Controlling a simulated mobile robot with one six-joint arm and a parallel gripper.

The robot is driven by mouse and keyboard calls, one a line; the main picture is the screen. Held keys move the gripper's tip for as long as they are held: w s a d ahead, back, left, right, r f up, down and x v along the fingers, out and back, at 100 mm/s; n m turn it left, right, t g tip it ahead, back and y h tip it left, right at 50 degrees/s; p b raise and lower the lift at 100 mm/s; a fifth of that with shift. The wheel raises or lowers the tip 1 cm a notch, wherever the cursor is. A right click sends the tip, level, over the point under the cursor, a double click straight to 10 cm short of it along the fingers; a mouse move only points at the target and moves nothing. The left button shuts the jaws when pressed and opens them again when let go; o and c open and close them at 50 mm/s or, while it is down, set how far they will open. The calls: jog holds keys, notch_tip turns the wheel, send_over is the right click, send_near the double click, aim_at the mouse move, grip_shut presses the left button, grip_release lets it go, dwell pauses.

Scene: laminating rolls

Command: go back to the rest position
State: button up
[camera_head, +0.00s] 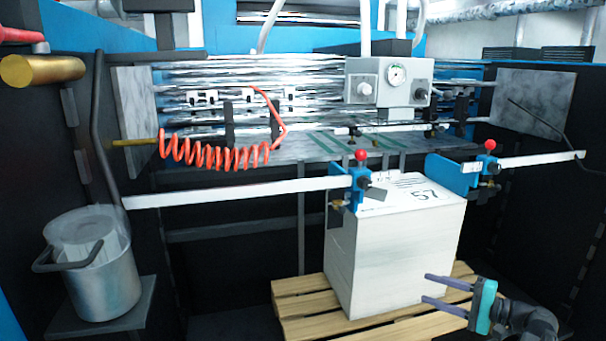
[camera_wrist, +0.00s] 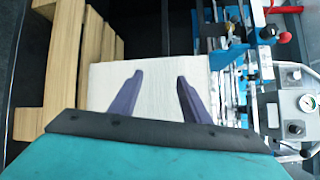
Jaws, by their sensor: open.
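My gripper (camera_head: 437,291) is at the lower right in the head view, with its two purple fingers apart and nothing between them. It points left, in front of the right side of a white stack (camera_head: 395,250) marked 57. In the wrist view my gripper (camera_wrist: 158,80) shows its fingers spread, with the stack's pale side (camera_wrist: 150,95) beyond them. I cannot tell the exact gap between the fingertips and the stack; no contact is visible.
The stack stands on a wooden pallet (camera_head: 300,292). Blue clamps with red knobs (camera_head: 360,156) sit on a white rail above it. A metal bucket (camera_head: 100,270) stands at left. A gauge box (camera_head: 388,80) and orange coiled hose (camera_head: 215,152) are behind.

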jog(key=s+a+f+n+g+p, duration=0.1)
jog(key=s+a+f+g, duration=0.25)
jog(key=a+f, duration=0.85)
jog(key=s+a+f+n+g+p, duration=0.1)
jog(key=s+a+f+g, duration=0.3)
jog(key=a+f, duration=0.85)
jog(key=s+a+f+n+g+h+p, duration=0.1)
jog(key=s+a+f+n+g+h, duration=0.25)
jog(key=s+f, duration=0.7)
jog(key=s+a+f+n+g+h, duration=0.25)
jog(key=s+f+g, duration=0.25)
jog(key=s+f, duration=0.55)
jog(key=s+d+f+n+h, duration=0.2)
jog(key=s+d+h, duration=0.4)
jog(key=d, duration=0.4)
jog(key=shift+s+d+f+n+g, duration=0.15)
jog(key=shift+s+f+n+g, duration=0.15)
jog(key=shift+n, duration=0.3)
jog(key=shift+c, duration=0.3)
